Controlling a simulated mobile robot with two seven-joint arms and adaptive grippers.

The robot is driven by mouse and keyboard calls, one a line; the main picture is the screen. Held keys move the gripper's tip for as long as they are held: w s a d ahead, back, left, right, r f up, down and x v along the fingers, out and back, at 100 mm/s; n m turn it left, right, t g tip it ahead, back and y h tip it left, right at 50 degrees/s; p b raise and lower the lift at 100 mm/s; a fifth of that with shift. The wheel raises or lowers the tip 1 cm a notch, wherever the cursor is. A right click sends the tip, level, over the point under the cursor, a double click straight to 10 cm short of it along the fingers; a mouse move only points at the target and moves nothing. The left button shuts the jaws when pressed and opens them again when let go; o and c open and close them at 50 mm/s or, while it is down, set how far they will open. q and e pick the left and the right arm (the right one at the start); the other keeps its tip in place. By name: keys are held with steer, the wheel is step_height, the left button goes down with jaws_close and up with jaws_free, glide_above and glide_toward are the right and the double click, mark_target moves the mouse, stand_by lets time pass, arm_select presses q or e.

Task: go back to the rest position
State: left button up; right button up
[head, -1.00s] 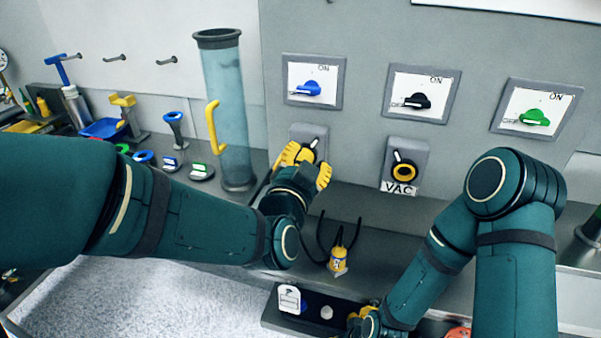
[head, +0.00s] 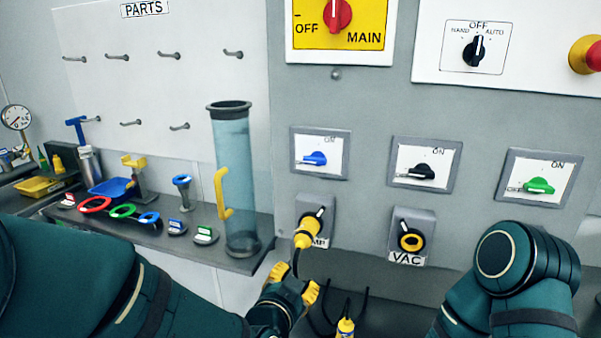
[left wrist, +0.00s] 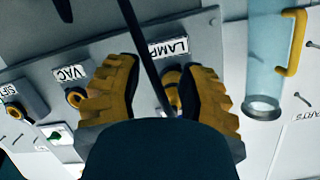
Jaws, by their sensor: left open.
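My left gripper (head: 295,281) is open, just below the lamp socket (head: 326,212) on the grey panel. A yellow plug (head: 308,232) sits in that socket, and its black cable (head: 296,263) hangs down toward the gripper. In the left wrist view the open yellow fingers of my left gripper (left wrist: 160,88) stand either side of the cable (left wrist: 141,45). The plug (left wrist: 172,88) shows behind them, partly hidden, clear of the fingers. My right arm comes in at the lower right of the head view; its gripper is out of the picture.
The VAC socket (head: 411,241) is to the right of the lamp socket. A second yellow plug (head: 345,327) stands below. A clear tube with a yellow handle (head: 238,180) stands left on a shelf (head: 190,238) with small coloured parts. Switches (head: 320,154) line the panel.

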arm_select(q)
steer(key=s+a+f+n+g+y, duration=0.1)
steer(key=a+f+n+g, duration=0.15)
steer(key=f, duration=0.65)
steer(key=s+a+f+n+g, duration=0.1)
steer(key=s+a+f+g, duration=0.15)
steer(key=f, duration=0.65)
steer(key=s+a+f+n+g, duration=0.4)
steer(key=s+f+n+g, duration=0.2)
steer(key=s+f, duration=0.5)
step_height(320, 180, down, 4)
steer(key=shift+s+a+r+g, duration=0.15)
steer(key=shift+s+g, duration=0.2)
steer(key=shift+g, duration=0.45)
